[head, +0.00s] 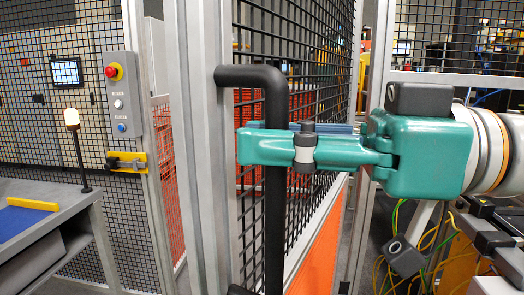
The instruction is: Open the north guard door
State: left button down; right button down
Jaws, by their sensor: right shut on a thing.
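The guard door, a mesh panel in a pale metal frame (205,150), stands at an angle in the middle of the head view. A black tubular handle (275,215) is fixed to its frame and runs down out of the picture. My right gripper (262,147) is green, comes in from the right and is shut on the handle's upright bar, below its top bend. The far finger is largely hidden behind the near one. My left gripper is not in view.
A grey control box (125,110) with a red button is on the post at left, above a yellow latch (127,162). A grey table (70,220) with a small lamp (74,130) stands at lower left. Loose cables (440,240) hang at lower right.

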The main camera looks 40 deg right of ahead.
jog(key=shift+s+d+r, duration=0.1)
jog(key=c, duration=1.4)
grip_release()
jog(key=shift+o, duration=0.2)
send_near(203, 1)
jog(key=w+a, duration=0.1)
jog(key=w+a+f, duration=0.1)
jog(key=w+a, duration=0.1)
jog(key=shift+w+f, duration=0.1)
jog(key=shift+f, duration=0.15)
jog(key=shift+r, duration=0.35)
jog(key=shift+w+r, duration=0.2)
jog(key=shift+r, duration=0.05)
jog(key=shift+s+r, duration=0.15)
